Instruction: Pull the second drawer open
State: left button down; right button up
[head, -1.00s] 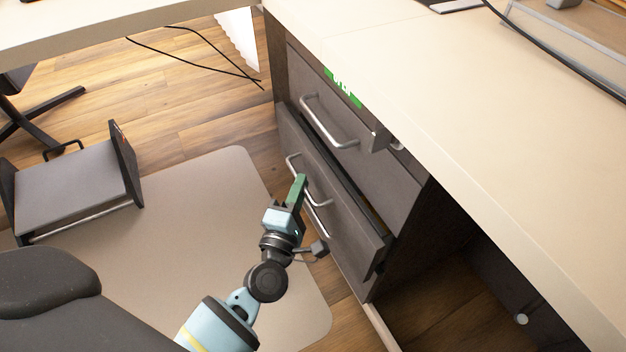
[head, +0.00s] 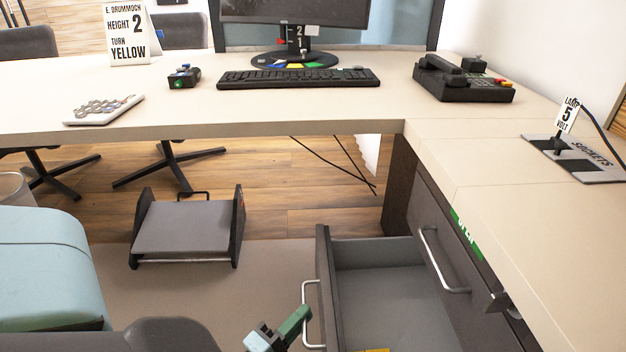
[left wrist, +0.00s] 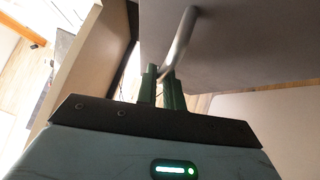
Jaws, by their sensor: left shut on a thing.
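The lower drawer (head: 385,288) of the dark desk cabinet is pulled well out, and its grey inside shows. A small yellow thing lies at its bottom edge in the head view. Its silver bar handle (head: 308,312) is on the drawer front; it also shows in the left wrist view (left wrist: 180,42). My left gripper (head: 300,318), with green fingers, is at this handle; in the left wrist view the fingers (left wrist: 163,80) are shut on the bar. The upper drawer (head: 452,250), with a silver handle and green label, is shut. My right gripper is not in view.
The desk top (head: 300,115) overhangs the cabinet and holds a keyboard (head: 298,77), monitor and telephone (head: 465,80). A footrest (head: 188,230) stands on the floor left of the drawer. My left arm fills the lower left.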

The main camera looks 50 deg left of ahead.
pick_arm(q)
jog(key=shift+s, duration=0.1)
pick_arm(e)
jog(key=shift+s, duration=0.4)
pick_arm(q)
jog(key=c, duration=1.5)
grip_release()
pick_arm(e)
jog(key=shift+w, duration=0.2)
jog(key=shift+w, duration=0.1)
pick_arm(q)
jog(key=s, duration=0.5)
jog(key=s+d+f+p, duration=0.1)
jog(key=s, duration=0.1)
jog(key=shift+s, duration=0.35)
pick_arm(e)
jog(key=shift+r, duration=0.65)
